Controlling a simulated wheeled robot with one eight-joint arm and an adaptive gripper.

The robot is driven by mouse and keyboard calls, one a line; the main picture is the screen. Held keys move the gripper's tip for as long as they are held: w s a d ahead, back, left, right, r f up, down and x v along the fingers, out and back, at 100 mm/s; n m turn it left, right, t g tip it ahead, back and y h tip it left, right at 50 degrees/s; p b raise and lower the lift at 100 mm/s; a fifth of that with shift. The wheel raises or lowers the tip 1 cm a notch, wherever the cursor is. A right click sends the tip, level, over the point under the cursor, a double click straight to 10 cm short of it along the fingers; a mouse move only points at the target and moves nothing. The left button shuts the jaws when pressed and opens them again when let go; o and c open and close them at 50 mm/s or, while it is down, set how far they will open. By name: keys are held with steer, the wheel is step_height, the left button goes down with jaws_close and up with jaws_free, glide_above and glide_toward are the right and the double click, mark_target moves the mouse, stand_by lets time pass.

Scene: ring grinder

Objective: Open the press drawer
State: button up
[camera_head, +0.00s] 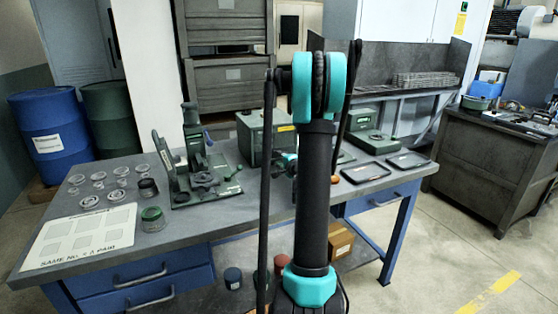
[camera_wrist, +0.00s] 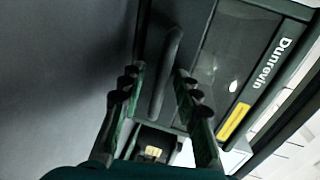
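The press is a dark green box (camera_head: 252,138) at the back middle of the workbench, partly hidden by my arm in the head view. A dark bar handle (camera_wrist: 167,68) shows on the panel near the middle of the wrist view. My gripper (camera_wrist: 156,78) is open, with one finger on each side of the handle in the picture. I cannot tell how deep the handle sits between the fingers. Nothing shows gripped. In the head view my arm hides most of the gripper.
The workbench (camera_head: 235,215) holds a green lever fixture (camera_head: 200,165), a marked board (camera_head: 82,237), several rings and jars at left. Blue bench drawers (camera_head: 140,285) are below.

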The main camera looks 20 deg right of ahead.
steer(key=shift+c, duration=0.2)
jaws_close()
